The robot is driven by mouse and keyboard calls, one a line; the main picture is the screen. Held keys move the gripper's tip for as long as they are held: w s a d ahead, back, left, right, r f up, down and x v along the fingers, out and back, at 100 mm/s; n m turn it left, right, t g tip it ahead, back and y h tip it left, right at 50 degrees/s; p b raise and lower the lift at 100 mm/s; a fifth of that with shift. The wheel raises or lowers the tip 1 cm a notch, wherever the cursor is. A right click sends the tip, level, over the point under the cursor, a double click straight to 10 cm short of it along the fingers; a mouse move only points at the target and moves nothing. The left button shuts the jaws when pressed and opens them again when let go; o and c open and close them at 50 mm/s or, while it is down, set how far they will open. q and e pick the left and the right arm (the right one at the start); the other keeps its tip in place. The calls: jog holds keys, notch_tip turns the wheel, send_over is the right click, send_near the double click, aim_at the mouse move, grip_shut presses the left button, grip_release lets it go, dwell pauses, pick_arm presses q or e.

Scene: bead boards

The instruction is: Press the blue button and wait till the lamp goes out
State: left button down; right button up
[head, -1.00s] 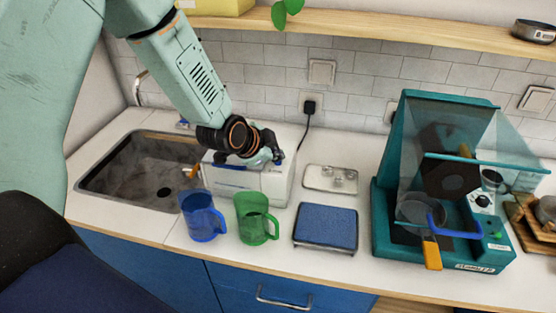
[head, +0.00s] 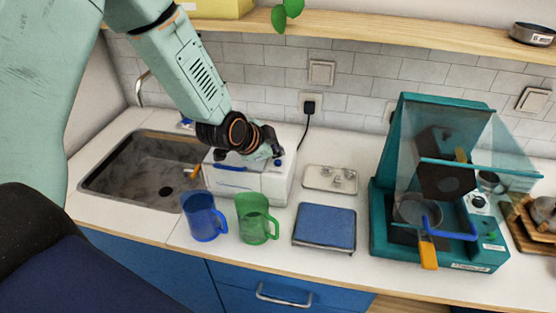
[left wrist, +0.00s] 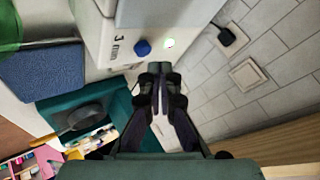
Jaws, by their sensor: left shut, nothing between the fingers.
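A white machine (head: 262,186) stands against the wall right of the sink. The button (head: 278,162) also shows small in the head view; the lamp cannot be made out there. My left gripper (head: 274,151) is shut and empty above the machine's right end. In the left wrist view its fingertips (left wrist: 160,68) appear close to the button and lamp, not covering either. My right gripper is not in view.
A blue mug (head: 203,222) and a green mug (head: 252,228) stand in front of the machine. Right of them are a blue-topped scale (head: 324,227), a metal tray (head: 320,179) and a teal cabinet (head: 382,220) with a pan. The sink (head: 130,180) lies left; a shelf (head: 380,30) runs above.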

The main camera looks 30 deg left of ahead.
aim_at(276, 167)
pick_arm(q)
jog(key=shift+r+p, duration=2.4)
jog(key=shift+r, duration=0.15)
jog(key=shift+f, duration=0.1)
